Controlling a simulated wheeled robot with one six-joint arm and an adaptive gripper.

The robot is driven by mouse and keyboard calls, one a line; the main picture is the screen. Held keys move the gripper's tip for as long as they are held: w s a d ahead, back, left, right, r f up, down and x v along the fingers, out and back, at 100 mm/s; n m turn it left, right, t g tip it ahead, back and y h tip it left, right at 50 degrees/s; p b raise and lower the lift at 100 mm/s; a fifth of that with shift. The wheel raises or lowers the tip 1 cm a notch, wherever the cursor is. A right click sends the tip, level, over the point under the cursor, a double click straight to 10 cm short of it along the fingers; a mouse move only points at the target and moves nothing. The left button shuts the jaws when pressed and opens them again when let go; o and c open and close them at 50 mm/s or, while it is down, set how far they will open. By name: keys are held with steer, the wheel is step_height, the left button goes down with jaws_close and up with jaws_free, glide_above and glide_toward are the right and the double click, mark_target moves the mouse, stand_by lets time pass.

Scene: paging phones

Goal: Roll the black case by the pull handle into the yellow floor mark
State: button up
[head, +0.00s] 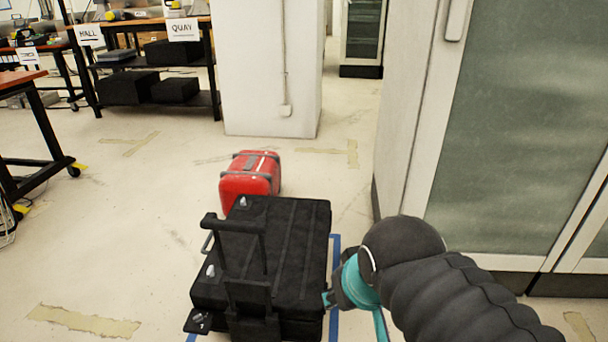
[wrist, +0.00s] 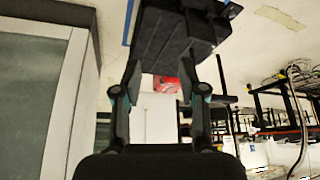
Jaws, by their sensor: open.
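The black case (head: 300,240) stands on the floor in the lower middle of the head view, with blue tape lines (head: 334,250) beside it. Its pull handle (head: 236,224) is raised on its left side. My gripper (head: 331,298) is at the case's right edge in the head view, largely hidden by my arm. In the wrist view my gripper (wrist: 160,72) is open, with the black case (wrist: 170,38) beyond the fingertips. Contact cannot be told. Small bright yellow marks (head: 79,166) show by the left table legs; whether they belong to the yellow floor mark is unclear.
A red case (head: 250,178) stands just beyond the black case. A tall cabinet (head: 530,130) bounds the right, a white pillar (head: 268,70) the back. Tables (head: 150,30) stand at left. Open floor lies left of the cases, with worn tape (head: 84,321).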

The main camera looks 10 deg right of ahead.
steer(key=shift+d, duration=0.3)
step_height(320, 180, up, 5)
steer(key=m+g+p, duration=0.4)
steer(key=g, duration=0.2)
glide_above(262, 231)
steer(key=w, duration=0.4)
steer(key=shift+d, duration=0.1)
steer(key=shift+s+f, duration=0.1)
step_height(262, 231, down, 14)
steer(key=shift+r+b, duration=0.2)
steer(key=shift+b, duration=0.5)
